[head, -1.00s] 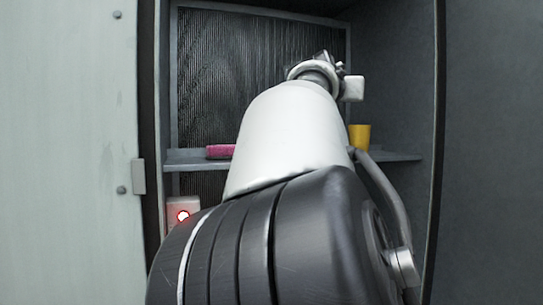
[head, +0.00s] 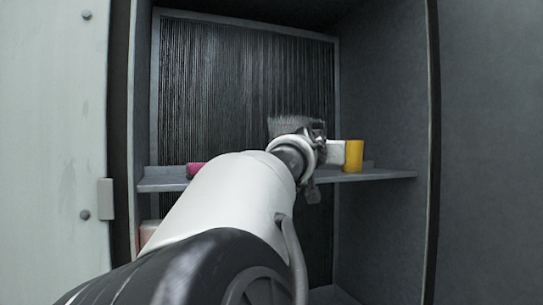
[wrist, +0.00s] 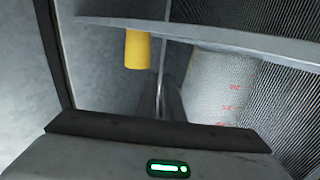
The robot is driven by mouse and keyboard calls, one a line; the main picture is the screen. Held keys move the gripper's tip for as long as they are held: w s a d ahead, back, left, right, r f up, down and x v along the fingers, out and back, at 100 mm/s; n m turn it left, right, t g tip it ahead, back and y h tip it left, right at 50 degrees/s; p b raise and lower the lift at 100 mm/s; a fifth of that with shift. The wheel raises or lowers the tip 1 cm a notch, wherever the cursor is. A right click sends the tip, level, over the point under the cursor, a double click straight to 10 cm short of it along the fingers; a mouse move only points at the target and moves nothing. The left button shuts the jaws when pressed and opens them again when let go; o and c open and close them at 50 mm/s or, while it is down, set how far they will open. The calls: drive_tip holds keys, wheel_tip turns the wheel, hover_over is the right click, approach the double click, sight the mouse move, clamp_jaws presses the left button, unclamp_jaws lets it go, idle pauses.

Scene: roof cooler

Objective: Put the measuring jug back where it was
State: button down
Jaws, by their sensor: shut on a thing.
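The measuring jug is translucent grey with red scale marks. In the wrist view the jug (wrist: 225,92) is right of centre, its marked side showing; that picture appears upside down. In the head view the jug (head: 288,125) shows above the shelf's front edge, partly hidden behind my wrist. My gripper (head: 313,132) is shut on the jug, its fingers mostly hidden. The shelf (head: 385,176) runs across the cabinet and shows at the top of the wrist view (wrist: 130,27). I cannot tell whether the jug touches it.
A yellow cup (head: 354,157) stands on the shelf right of my gripper; the wrist view shows it too (wrist: 138,50). A pink item (head: 196,169) lies on the shelf at left. A ribbed panel (head: 215,85) forms the back. Shelf room between them is largely hidden.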

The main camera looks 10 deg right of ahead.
drive_tip(key=shift+f, duration=0.4)
drive_tip(key=shift+f, duration=0.15)
drive_tip(key=c, duration=1.9)
unclamp_jaws()
